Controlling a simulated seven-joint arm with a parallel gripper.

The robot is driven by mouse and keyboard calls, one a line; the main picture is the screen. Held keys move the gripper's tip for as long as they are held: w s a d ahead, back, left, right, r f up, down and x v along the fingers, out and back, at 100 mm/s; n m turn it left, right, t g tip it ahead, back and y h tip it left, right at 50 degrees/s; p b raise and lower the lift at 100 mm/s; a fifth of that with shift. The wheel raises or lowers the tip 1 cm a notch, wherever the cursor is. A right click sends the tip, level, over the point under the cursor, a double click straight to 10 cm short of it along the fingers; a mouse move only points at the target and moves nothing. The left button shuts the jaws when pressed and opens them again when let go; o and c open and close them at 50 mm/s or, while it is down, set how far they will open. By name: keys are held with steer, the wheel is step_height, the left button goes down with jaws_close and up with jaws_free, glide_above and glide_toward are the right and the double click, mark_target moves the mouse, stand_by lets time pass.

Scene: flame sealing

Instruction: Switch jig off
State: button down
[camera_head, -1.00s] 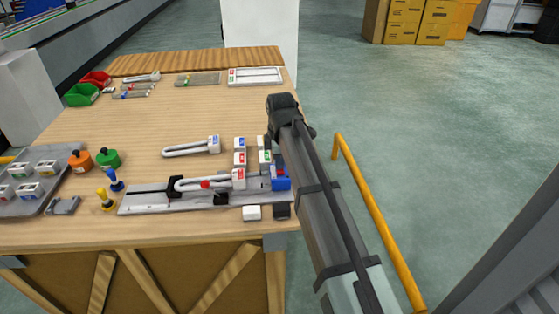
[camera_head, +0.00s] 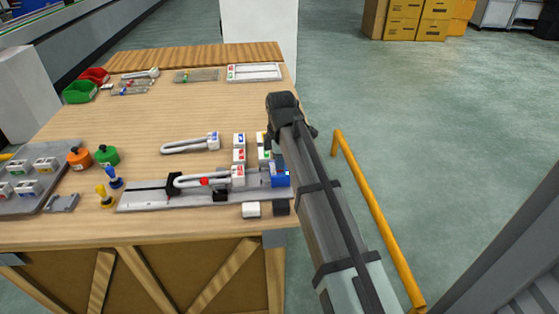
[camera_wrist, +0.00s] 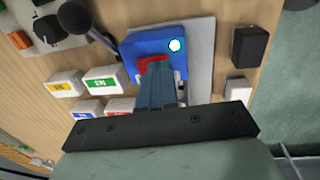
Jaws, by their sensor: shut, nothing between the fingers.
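The jig is a long grey plate (camera_head: 150,200) along the table's front edge, with a black clamp and a pale U-shaped tube (camera_head: 205,181) on it. At its right end sits a blue box (camera_head: 281,179). In the wrist view the blue box (camera_wrist: 135,48) has a red switch (camera_wrist: 151,62) and a round white spot (camera_wrist: 175,45). My gripper (camera_wrist: 156,75) is shut and empty, its fingertips over the red switch and partly hiding it. I cannot tell whether they touch it. In the head view my arm hides most of the gripper.
Small labelled white blocks (camera_head: 239,147) stand just behind the jig. A second U-shaped tube (camera_head: 190,145) lies farther back. A white block (camera_head: 251,209) and a black block (camera_head: 281,208) sit before the jig. A yellow rail (camera_head: 378,215) stands right of the table.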

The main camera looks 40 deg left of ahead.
step_height(320, 180, up, 14)
steer(key=s+d, duration=0.1)
steer(key=shift+f, duration=0.15)
stand_by(0.5)
steer(key=shift+w+a, duration=0.5)
steer(key=shift+w, duration=0.1)
steer(key=f, duration=0.9)
steer(key=w+a+f, duration=0.1)
steer(key=f, duration=0.3)
steer(key=shift+w+a+f, duration=0.1)
steer(key=shift+f, duration=0.2)
steer(key=shift+f, duration=0.25)
